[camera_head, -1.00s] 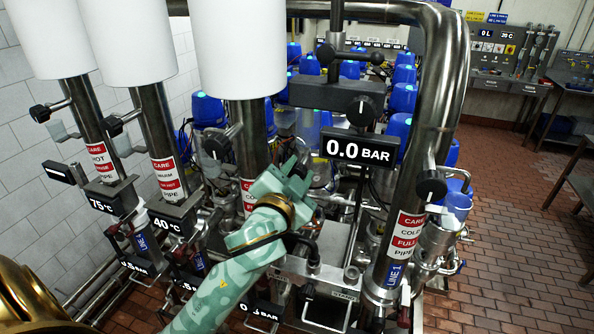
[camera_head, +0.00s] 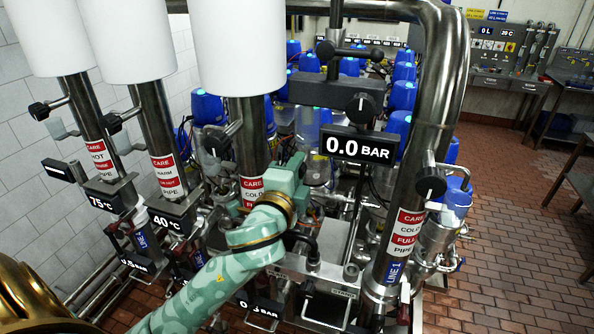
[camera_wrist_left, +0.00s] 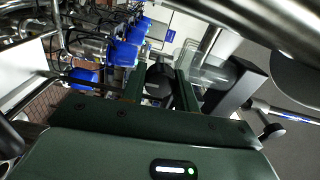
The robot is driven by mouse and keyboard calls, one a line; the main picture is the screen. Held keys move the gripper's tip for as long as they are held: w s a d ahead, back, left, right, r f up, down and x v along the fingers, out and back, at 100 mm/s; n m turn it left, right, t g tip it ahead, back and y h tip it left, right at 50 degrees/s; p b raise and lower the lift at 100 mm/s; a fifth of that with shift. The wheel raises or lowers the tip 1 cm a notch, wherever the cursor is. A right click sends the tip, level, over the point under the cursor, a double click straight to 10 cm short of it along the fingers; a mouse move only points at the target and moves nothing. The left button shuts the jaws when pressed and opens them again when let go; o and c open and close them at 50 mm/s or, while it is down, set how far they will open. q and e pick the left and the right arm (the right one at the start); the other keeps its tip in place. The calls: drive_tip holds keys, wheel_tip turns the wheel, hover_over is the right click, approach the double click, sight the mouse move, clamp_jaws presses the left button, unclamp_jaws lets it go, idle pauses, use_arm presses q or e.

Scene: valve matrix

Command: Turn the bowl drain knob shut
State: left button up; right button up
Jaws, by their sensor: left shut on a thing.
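My left arm reaches in from the bottom of the head view, and its green gripper (camera_head: 292,172) is in front of the pipework by the middle pipe. The fingertips are hard to make out there. In the left wrist view, the two dark fingers of my left gripper (camera_wrist_left: 161,84) are on either side of a black knob (camera_wrist_left: 160,76), shut on it. I take this to be the bowl drain knob; in the head view it is hidden behind my gripper. How far it is turned cannot be told. My right gripper is in neither view.
A steel pipe (camera_head: 435,110) with a black knob (camera_head: 430,184) stands on the right. A 0.0 BAR display (camera_head: 358,147) hangs above and right of my gripper. White-topped pipes (camera_head: 164,150) stand on the left. Blue-capped valves (camera_head: 403,75) crowd behind. Tiled floor (camera_head: 510,220) is open at right.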

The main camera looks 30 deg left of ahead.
use_arm(q)
drive_tip(key=shift+a+r+m, duration=0.1)
drive_tip(key=shift+r+m, duration=0.05)
drive_tip(key=shift+m, duration=0.25)
drive_tip(key=o, duration=0.7)
drive_tip(key=shift+o, duration=1.4)
drive_tip(key=shift+w, duration=0.25)
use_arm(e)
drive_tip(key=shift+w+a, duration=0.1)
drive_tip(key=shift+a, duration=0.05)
use_arm(q)
drive_tip(key=shift+f, duration=0.2)
